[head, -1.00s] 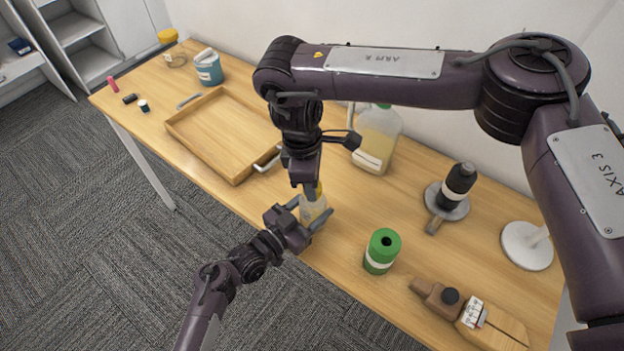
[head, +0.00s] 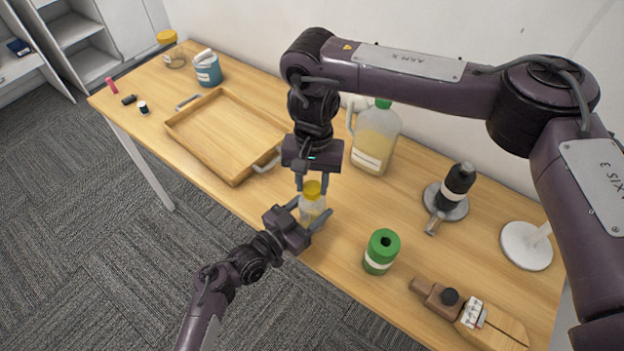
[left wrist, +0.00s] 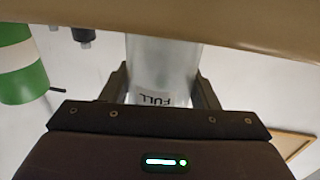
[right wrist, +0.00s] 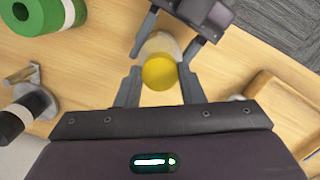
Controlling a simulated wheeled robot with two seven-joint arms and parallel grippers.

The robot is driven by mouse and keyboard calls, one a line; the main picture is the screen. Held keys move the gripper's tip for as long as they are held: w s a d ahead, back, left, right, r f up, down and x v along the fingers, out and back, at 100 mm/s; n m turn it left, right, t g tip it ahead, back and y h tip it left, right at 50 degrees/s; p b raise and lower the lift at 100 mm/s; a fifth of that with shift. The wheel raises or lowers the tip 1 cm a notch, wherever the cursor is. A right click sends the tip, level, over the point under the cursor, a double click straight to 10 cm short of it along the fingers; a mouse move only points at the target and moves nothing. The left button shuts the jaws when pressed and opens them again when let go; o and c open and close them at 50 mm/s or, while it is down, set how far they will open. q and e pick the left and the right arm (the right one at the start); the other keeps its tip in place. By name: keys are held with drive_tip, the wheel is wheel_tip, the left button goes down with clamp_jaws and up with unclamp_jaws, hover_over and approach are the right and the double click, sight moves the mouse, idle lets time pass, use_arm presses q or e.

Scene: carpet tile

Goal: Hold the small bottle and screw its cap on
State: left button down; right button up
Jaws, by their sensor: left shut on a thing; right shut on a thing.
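The small bottle (head: 311,207) is clear, with a label reading FULL in the left wrist view (left wrist: 163,70). It stands upright near the table's front edge. My left gripper (head: 314,209) is shut around its body from the front left. The yellow cap (head: 313,188) sits at the bottle's top; it shows round from above in the right wrist view (right wrist: 160,72). My right gripper (head: 312,186) points down from above, shut on the cap with one finger on each side. The bottle's neck and thread are hidden, so I cannot tell how tightly the cap sits.
A green cylinder (head: 381,251) stands close on the right, with a wooden tool (head: 488,322) beyond it. A wooden tray (head: 190,143) lies to the left. A large jug (head: 375,140) and a black bottle on a stand (head: 457,183) are behind.

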drive_tip(key=o, duration=1)
drive_tip(key=shift+c, duration=0.2)
drive_tip(key=shift+r, duration=2.25)
drive_tip(key=shift+c, duration=0.3)
